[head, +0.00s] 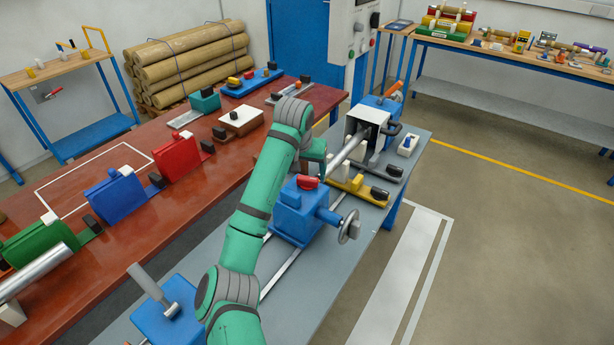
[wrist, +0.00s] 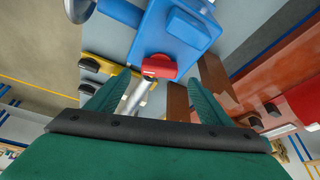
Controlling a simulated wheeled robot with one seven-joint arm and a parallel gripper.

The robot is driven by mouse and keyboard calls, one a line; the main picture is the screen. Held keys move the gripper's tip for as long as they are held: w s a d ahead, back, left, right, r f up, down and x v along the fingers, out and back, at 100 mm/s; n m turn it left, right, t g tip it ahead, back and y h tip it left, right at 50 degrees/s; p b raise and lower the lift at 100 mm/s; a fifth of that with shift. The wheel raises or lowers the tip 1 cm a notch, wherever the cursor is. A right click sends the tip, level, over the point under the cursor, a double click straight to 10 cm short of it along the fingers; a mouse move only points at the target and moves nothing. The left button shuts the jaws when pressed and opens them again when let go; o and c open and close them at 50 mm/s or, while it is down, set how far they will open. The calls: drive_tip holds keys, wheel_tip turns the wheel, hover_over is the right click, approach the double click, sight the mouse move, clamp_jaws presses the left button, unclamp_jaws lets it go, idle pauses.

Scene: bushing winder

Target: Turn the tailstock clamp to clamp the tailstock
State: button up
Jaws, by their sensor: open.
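The blue tailstock (head: 292,217) stands on the grey bench, with a round handwheel (head: 349,227) on its right side. A red piece (head: 307,182) on its top looks like the tailstock clamp. In the wrist view the blue tailstock (wrist: 172,32) is at the top, with the red clamp piece (wrist: 160,66) just beyond my fingertips. My gripper (wrist: 160,82) is open, its two green fingers on either side of the line to the red piece. I see no contact. A silver bar (wrist: 135,97) shows between the fingers.
A silver shaft (head: 349,149) runs toward the headstock (head: 367,127) behind. A yellow bar with black knobs (head: 360,190) lies right of the tailstock. The red table (head: 165,215) with colored fixtures is to the left. The floor at right is clear.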

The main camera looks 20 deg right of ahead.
sight(307, 178)
drive_tip(key=shift+x, duration=2.5)
drive_tip(key=c, duration=1)
